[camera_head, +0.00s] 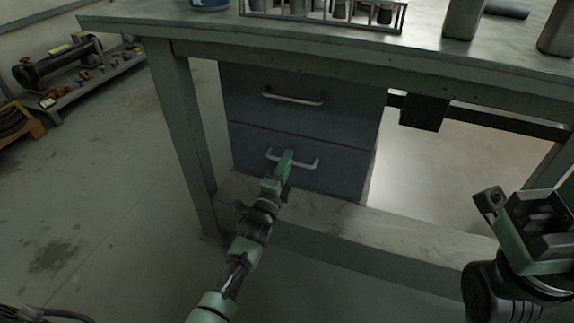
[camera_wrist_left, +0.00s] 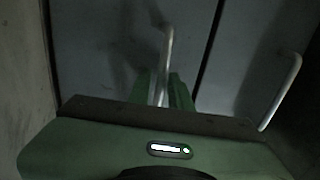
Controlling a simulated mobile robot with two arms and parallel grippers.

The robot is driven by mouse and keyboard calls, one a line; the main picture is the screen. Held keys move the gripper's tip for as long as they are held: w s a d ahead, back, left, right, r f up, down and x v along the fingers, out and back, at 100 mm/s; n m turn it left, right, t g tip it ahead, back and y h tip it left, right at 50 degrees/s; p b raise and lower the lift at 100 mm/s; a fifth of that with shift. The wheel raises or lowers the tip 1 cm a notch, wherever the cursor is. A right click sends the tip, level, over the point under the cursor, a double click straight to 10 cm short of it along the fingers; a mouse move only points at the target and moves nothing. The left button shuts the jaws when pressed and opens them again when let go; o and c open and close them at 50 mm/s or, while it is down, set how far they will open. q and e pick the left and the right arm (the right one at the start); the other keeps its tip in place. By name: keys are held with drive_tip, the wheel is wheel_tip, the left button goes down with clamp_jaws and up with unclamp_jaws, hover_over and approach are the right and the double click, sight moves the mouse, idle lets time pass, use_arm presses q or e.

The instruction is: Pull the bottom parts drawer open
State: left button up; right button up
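The bottom parts drawer (camera_head: 335,174) is a dark blue-grey front under the workbench, and it looks flush with the drawer above. Its pale bar handle (camera_head: 307,166) runs across its front. My left gripper (camera_head: 285,160) is at the middle of this handle. In the left wrist view, the handle (camera_wrist_left: 167,50) passes between the two green fingers (camera_wrist_left: 163,92), which sit close on either side of it; the gripper looks shut on it. The fingers hide part of the handle. My right gripper (camera_head: 545,215) is at the lower right, away from the drawers; its fingertips are unclear.
The top drawer (camera_head: 260,112) has its own handle (camera_head: 292,99), also seen in the left wrist view (camera_wrist_left: 285,92). The workbench (camera_head: 180,130) has a leg left of the drawers and a low shelf (camera_head: 350,228) below them. Open floor (camera_head: 90,210) lies to the left.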

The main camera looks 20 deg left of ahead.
use_arm(q)
drive_tip(key=shift+c, duration=0.3)
clamp_jaws()
idle(1.2)
